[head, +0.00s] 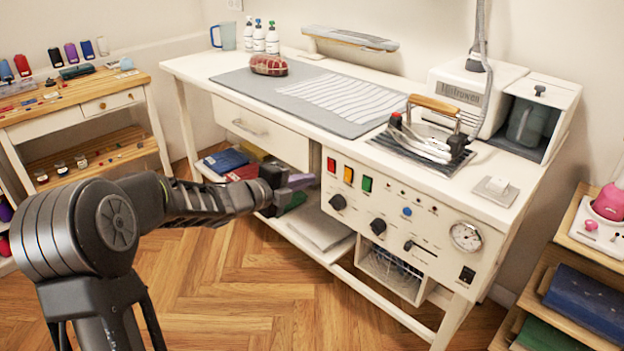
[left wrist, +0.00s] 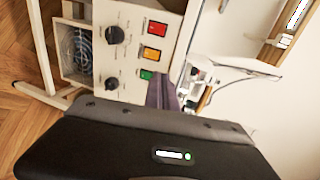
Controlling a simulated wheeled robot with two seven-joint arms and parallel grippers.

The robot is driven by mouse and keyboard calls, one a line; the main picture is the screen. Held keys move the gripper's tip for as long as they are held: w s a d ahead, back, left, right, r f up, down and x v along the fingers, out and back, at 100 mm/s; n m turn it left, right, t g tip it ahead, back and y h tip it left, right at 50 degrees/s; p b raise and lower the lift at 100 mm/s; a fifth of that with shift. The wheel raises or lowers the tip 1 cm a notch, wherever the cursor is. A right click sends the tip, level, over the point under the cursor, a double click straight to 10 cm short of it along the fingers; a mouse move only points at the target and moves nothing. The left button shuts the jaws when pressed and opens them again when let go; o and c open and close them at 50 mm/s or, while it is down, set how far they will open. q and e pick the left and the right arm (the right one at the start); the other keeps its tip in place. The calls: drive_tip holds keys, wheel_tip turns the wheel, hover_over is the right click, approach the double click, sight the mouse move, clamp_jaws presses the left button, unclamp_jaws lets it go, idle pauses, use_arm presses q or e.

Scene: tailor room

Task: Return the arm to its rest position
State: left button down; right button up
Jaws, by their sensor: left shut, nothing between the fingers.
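My left arm comes in from the left in the head view and reaches toward the front of the white ironing table (head: 440,187). My left gripper (head: 302,181) is shut and empty, in front of the table's drawer side and left of the control panel. In the left wrist view its grey fingers (left wrist: 162,93) show closed together, with the control panel (left wrist: 122,50) behind them, turned on its side. My right gripper is in neither view.
An iron (head: 432,135) rests on a dark plate on the table, beside a white steam unit (head: 462,92). A grey pad with striped cloth (head: 345,97) and a dark red pressing cushion (head: 268,65) lie further left. A wooden shelf (head: 540,290) stands at right. The wooden floor in front is clear.

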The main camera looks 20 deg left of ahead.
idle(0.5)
use_arm(q)
drive_tip(key=s+d+f+n+g+y, duration=0.1)
drive_tip(key=s+d+f+n+g, duration=0.15)
drive_tip(key=f+n, duration=0.6)
drive_tip(key=s+d+f+n+g+y, duration=0.1)
drive_tip(key=s+d+f+n+y, duration=0.15)
drive_tip(key=f+n, duration=0.65)
drive_tip(key=s+d+f+n+g+h, duration=0.1)
drive_tip(key=s+d+f+n+g, duration=0.3)
drive_tip(key=s+f, duration=0.45)
drive_tip(key=s+d+f+n+g, duration=0.2)
drive_tip(key=s+d+f, duration=0.55)
drive_tip(key=f, duration=0.25)
drive_tip(key=s+d+f+g, duration=0.2)
drive_tip(key=s+d, duration=0.1)
drive_tip(key=s, duration=0.5)
drive_tip(key=s+d+f+g, duration=0.2)
drive_tip(key=s+d+f, duration=0.1)
drive_tip(key=s, duration=0.4)
wheel_tip(320, 180, up, 13)
drive_tip(key=s+d+h+p, duration=0.1)
drive_tip(key=p, duration=1.2)
drive_tip(key=shift+s+r+n+p, duration=0.2)
drive_tip(key=shift+s+n+p, duration=0.05)
drive_tip(key=shift+n+p, duration=0.1)
